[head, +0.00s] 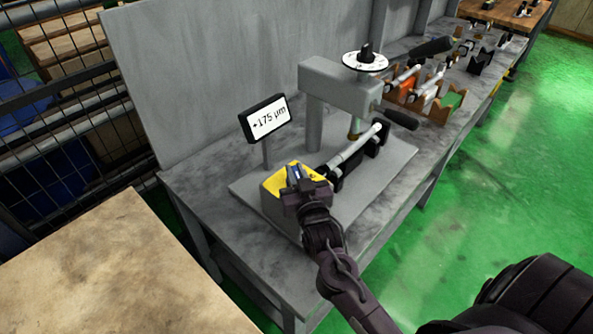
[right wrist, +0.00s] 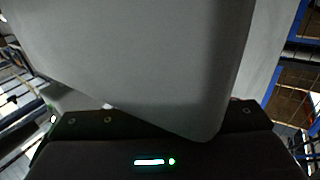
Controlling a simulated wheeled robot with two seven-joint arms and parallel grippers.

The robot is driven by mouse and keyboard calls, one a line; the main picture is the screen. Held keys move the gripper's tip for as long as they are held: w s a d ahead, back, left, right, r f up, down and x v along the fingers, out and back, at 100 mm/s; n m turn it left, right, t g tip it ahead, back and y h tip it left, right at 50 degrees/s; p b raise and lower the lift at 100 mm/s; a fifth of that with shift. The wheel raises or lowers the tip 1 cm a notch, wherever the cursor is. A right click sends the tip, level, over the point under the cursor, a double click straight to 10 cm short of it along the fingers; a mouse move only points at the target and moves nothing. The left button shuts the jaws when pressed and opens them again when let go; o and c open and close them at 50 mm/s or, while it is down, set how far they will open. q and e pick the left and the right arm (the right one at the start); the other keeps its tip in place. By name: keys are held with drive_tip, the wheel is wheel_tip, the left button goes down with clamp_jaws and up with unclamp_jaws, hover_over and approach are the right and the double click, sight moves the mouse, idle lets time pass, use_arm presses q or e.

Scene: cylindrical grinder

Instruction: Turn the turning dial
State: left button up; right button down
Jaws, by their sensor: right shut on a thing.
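My right gripper (head: 299,176) is at the yellow top face of a grey box (head: 273,205) at the near end of the machine's base plate. It is shut on a small part there, which its jaws mostly hide; I cannot tell the part's shape. A round white dial (head: 365,61) with marks and a black knob sits on top of the machine's grey arm, apart from my gripper. A display (head: 265,118) on a post reads +175 µm. In the right wrist view a large grey surface (right wrist: 150,60) fills most of the picture and hides the jaws. My left gripper is not in view.
The machine's grey arm (head: 350,86) and a bright metal shaft (head: 355,147) stand just beyond my gripper. Orange, green and black holders with rods (head: 425,95) are farther along the grey bench (head: 200,187). A grey panel (head: 215,60) rises behind.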

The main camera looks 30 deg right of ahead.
drive_tip(key=shift+d+r+n+y, duration=0.1)
drive_tip(key=shift+n+y, duration=0.6)
drive_tip(key=shift+y, duration=0.4)
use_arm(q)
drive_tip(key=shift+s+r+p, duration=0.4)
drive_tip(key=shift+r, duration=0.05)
use_arm(e)
drive_tip(key=shift+n+y, duration=0.8)
drive_tip(key=shift+y, duration=0.5)
drive_tip(key=c, duration=1.4)
unclamp_jaws()
drive_tip(key=shift+w, duration=0.15)
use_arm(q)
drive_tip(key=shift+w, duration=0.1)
